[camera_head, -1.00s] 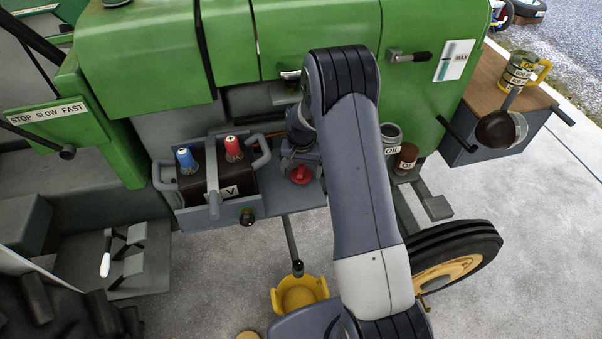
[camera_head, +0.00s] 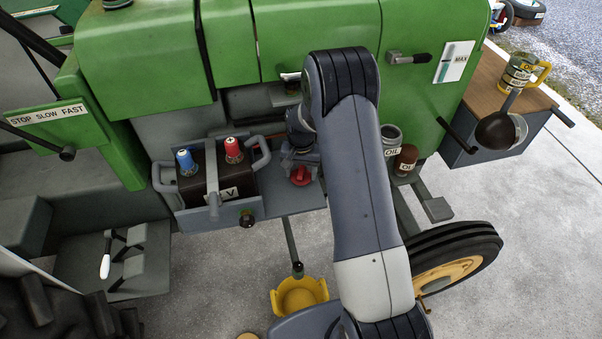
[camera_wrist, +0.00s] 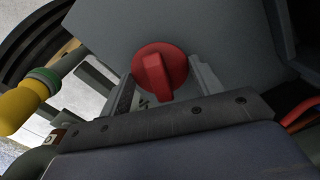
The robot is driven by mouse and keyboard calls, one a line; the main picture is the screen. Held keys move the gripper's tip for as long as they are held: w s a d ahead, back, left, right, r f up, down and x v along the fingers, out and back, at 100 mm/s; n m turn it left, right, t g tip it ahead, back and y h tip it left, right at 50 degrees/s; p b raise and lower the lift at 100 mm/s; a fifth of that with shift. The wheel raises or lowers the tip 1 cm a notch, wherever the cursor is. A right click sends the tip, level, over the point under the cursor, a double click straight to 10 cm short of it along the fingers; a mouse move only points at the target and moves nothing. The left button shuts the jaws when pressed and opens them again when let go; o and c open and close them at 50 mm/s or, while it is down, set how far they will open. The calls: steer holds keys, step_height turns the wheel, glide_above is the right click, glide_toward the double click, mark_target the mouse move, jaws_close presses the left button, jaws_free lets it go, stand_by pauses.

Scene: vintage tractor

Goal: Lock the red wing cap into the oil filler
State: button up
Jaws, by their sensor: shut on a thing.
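The red wing cap (camera_head: 300,176) is at the right end of the grey shelf beside the battery, below my gripper (camera_head: 299,159). In the wrist view the cap (camera_wrist: 160,71) is a round red disc with a raised wing, seen against a flat grey surface. My gripper (camera_wrist: 165,90) is shut on it, with one finger on each side. Whether the cap touches the shelf is hard to tell. A grey open neck labelled OIL (camera_head: 390,137), which looks like the oil filler, stands right of my arm. My arm hides part of the space between them.
A brown container with a label (camera_head: 406,160) stands just beside the grey neck. The battery (camera_head: 215,180) with blue and red terminal caps sits left of my gripper. A yellow bowl (camera_head: 299,295) is below. A side table (camera_head: 485,95) holds an oil can and ladle.

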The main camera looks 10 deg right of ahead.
mark_target(302, 172)
steer(key=shift+s+r, duration=0.1)
steer(key=shift+r, duration=0.05)
steer(key=shift+s+r+b, duration=0.1)
steer(key=shift+r+b, duration=0.1)
steer(key=shift+b, duration=0.3)
step_height(302, 172, up, 6)
steer(key=shift+s+r+b, duration=0.15)
steer(key=shift+r+b, duration=0.1)
steer(key=shift+b, duration=0.6)
steer(key=s+b, duration=0.4)
steer(key=s, duration=1.5)
steer(key=shift+s, duration=0.15)
steer(key=shift+f, duration=0.1)
